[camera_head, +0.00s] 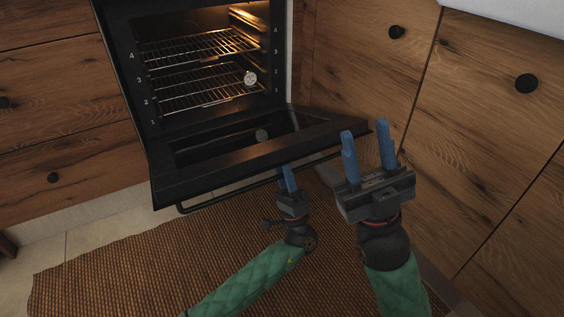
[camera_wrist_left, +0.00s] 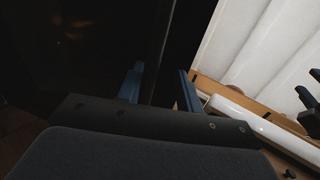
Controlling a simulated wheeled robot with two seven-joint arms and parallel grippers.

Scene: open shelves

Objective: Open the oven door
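The black oven (camera_head: 205,70) stands open at the upper left, with its lit inside and racks in view. Its door (camera_head: 170,192) is swung down and out towards me, nearly level as far as I can tell. The door's bar handle (camera_head: 228,194) runs along the outer edge. My left gripper (camera_head: 287,178) is at the door's front edge near the handle; contact is unclear. In the left wrist view its blue fingers (camera_wrist_left: 160,88) are apart, with a dark surface beyond. My right gripper (camera_head: 368,150) is open and empty, right of the door's near corner.
Wooden drawers (camera_head: 60,130) with black knobs flank the oven on the left, and wooden cabinet fronts (camera_head: 480,120) on the right. A brown woven rug (camera_head: 130,262) covers the floor in front. A white worktop edge (camera_head: 515,18) shows at the upper right.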

